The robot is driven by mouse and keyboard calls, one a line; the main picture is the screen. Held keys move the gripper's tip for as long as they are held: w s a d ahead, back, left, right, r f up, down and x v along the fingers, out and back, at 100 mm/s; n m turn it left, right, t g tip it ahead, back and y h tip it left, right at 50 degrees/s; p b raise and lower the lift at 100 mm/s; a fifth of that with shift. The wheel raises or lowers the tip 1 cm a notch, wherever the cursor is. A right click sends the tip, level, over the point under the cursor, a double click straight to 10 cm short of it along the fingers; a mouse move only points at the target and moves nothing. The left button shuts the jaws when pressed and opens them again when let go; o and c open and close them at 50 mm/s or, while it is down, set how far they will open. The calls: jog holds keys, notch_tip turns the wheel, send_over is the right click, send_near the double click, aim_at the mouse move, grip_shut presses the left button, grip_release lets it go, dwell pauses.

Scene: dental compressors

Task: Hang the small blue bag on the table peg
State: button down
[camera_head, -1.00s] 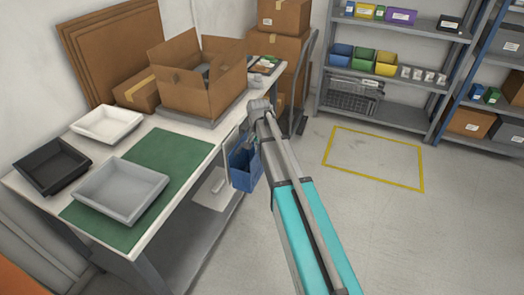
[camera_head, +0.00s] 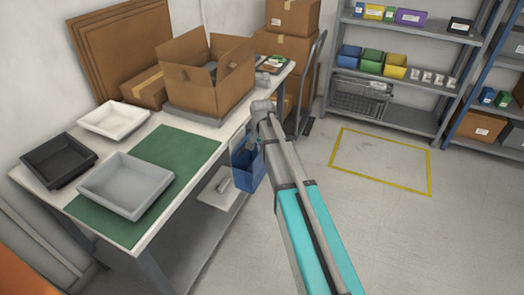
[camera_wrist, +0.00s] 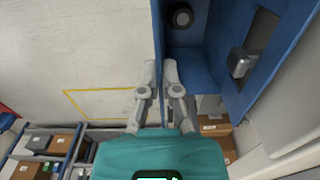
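The small blue bag (camera_head: 248,172) is upright beside the long edge of the white-topped table (camera_head: 205,152), below the level of its top. In the wrist view the bag (camera_wrist: 205,65) fills the upper right. Its thin left wall passes between the two fingers of my gripper (camera_wrist: 160,72), which look closed on it. In the head view my arm hides the fingers. A grey block-ended peg (camera_wrist: 242,62) shows at a dark opening in the bag's right-hand panel. I cannot tell how deep the peg sits in it.
The table carries a green mat (camera_head: 185,155), a grey tray (camera_head: 126,210), a black tray (camera_head: 60,184), a white tray (camera_head: 113,131) and an open carton (camera_head: 205,95). Shelves (camera_head: 395,112) stand at the back. The floor (camera_head: 400,235) to the right is clear.

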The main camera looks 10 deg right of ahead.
dwell(0.3)
jog(key=c, duration=0.7)
grip_release()
jog(key=shift+r+p, duration=0.45)
jog(key=shift+r+p, duration=2.45)
jog(key=shift+r, duration=0.1)
jog(key=shift+s+d, duration=0.1)
jog(key=shift+s+d+r+p, duration=0.35)
jog(key=shift+s+d, duration=0.65)
jog(key=shift+d, duration=0.3)
jog(key=shift+s+d+r+p, duration=0.3)
jog(key=shift+s+d+p, duration=0.1)
jog(key=shift+s+d, duration=0.75)
jog(key=shift+s+d+r+p, duration=0.35)
jog(key=shift+s+d, duration=0.5)
jog(key=shift+d, duration=0.55)
